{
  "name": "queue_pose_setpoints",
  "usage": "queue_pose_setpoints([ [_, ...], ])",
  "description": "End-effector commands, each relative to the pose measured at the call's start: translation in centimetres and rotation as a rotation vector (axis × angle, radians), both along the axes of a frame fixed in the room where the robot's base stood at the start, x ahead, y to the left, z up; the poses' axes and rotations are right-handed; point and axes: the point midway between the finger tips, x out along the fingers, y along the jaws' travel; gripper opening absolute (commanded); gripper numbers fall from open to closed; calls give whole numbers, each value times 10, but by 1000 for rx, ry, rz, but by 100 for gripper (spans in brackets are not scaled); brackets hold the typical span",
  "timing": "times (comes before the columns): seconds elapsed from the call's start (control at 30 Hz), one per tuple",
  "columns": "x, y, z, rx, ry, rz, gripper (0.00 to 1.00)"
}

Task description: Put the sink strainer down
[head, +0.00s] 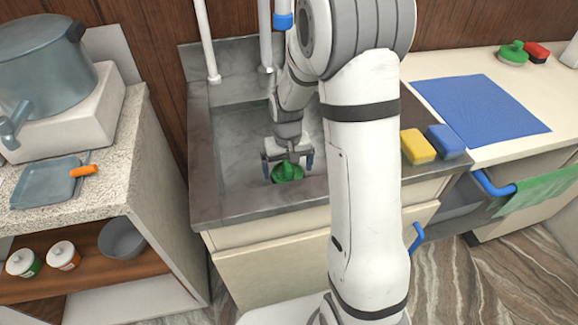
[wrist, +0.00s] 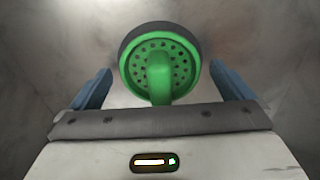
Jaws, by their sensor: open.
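The green sink strainer (head: 288,173) is down in the grey sink basin, near its front wall. In the wrist view the strainer (wrist: 160,58) shows as a round green disc with small holes, a dark rim and a raised green handle pointing toward my gripper. My gripper (head: 288,163) is right above the strainer in the basin. In the wrist view its blue fingers (wrist: 160,88) stand wide apart, one on each side of the strainer, with gaps between them and it. The strainer's underside is hidden.
The sink (head: 235,150) has stone-like walls and a rim around my gripper. A yellow sponge (head: 417,147) and a blue sponge (head: 446,141) lie right of it. A blue mat (head: 479,108) covers the right counter. A grey pot (head: 45,62) stands at the left.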

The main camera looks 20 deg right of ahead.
Motion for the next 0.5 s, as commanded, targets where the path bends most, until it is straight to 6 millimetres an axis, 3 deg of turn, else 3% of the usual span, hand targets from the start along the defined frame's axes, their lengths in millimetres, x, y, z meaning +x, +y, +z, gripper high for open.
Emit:
queue_pose_setpoints([
  [0.3, 1, 0, 54, 0, -5, 1, 100],
  [0.5, -1, 1, 75, 0, -4, 1, 100],
])
